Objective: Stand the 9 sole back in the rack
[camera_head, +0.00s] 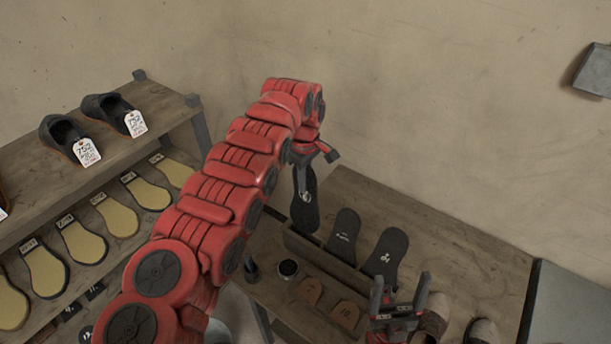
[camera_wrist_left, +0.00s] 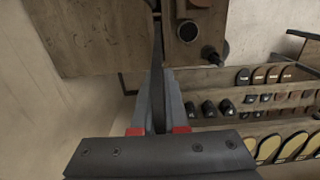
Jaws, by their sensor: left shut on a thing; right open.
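My left gripper (camera_head: 308,158) is shut on the top of a dark sole (camera_head: 305,208), which hangs upright with a pale mark on its face. The sole's lower end is at the left end of the wooden rack (camera_head: 325,266); I cannot tell whether it is in a slot or just above it. In the left wrist view the sole (camera_wrist_left: 157,62) shows edge-on, as a thin dark strip between the fingers (camera_wrist_left: 160,100). Two other dark soles (camera_head: 343,236) (camera_head: 387,254) stand in the rack to the right. My right gripper (camera_head: 396,300) is open and empty in front of the rack.
Shoes (camera_head: 432,318) sit at the bench's front right. Shelves with tagged shoes (camera_head: 66,138) and yellow soles (camera_head: 84,242) stand at left.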

